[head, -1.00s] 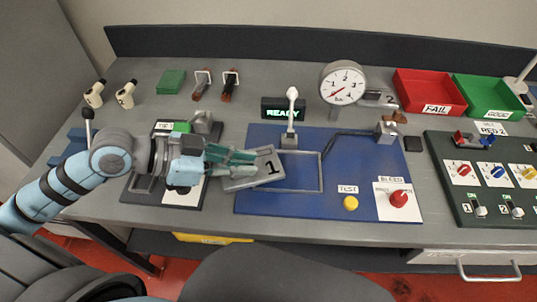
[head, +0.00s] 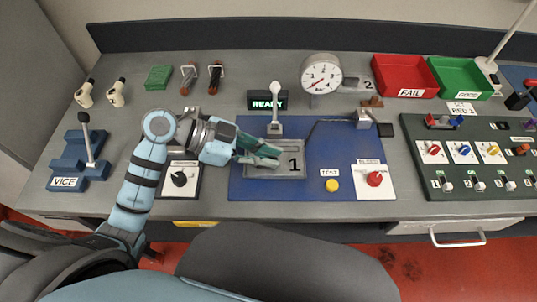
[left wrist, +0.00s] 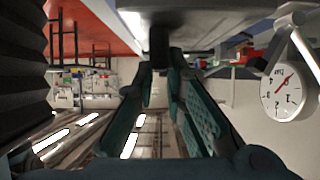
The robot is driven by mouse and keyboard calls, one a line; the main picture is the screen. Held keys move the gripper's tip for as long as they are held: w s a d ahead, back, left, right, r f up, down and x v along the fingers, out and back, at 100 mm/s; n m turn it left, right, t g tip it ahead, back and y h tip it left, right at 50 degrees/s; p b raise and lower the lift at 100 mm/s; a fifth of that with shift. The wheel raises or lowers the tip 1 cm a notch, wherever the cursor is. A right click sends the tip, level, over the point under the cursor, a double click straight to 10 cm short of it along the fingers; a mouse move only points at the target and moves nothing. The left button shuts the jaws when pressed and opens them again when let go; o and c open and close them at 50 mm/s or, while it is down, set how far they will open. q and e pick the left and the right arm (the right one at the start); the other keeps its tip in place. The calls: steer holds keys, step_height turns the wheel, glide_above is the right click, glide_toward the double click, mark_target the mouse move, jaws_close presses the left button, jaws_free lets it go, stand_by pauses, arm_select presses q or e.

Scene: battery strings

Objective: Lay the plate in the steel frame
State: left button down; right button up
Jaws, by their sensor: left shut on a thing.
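The grey plate marked 1 (head: 295,164) is over the steel frame (head: 256,178) on the blue board, its edges about in line with the frame. I cannot tell whether it lies fully down inside. My left gripper (head: 278,159) is shut on the plate from the left, and its teal fingers cover part of it. In the left wrist view the two fingers (left wrist: 165,62) close on a dark part below a broad grey surface. My right gripper is not in view.
A clamp with a white knob (head: 275,90) stands just behind the frame. The blue vice (head: 72,165) stands far left.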

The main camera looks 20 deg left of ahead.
arm_select(q)
steer(key=w, duration=0.2)
steer(key=shift+w+a, duration=0.25)
steer(key=shift+w, duration=0.1)
step_height(320, 180, down, 4)
steer(key=shift+a+r+b, duration=0.1)
steer(key=shift+r+b, duration=0.1)
steer(key=shift+b, duration=0.45)
steer(key=c, duration=1.7)
jaws_free()
steer(key=shift+o, duration=0.2)
steer(key=shift+r, duration=0.1)
steer(key=p+v, duration=0.1)
steer(key=v, duration=0.6)
steer(key=shift+s+a+r, duration=0.1)
steer(key=shift+s+a, duration=0.05)
steer(key=shift+a, duration=0.2)
steer(key=shift+d, duration=0.1)
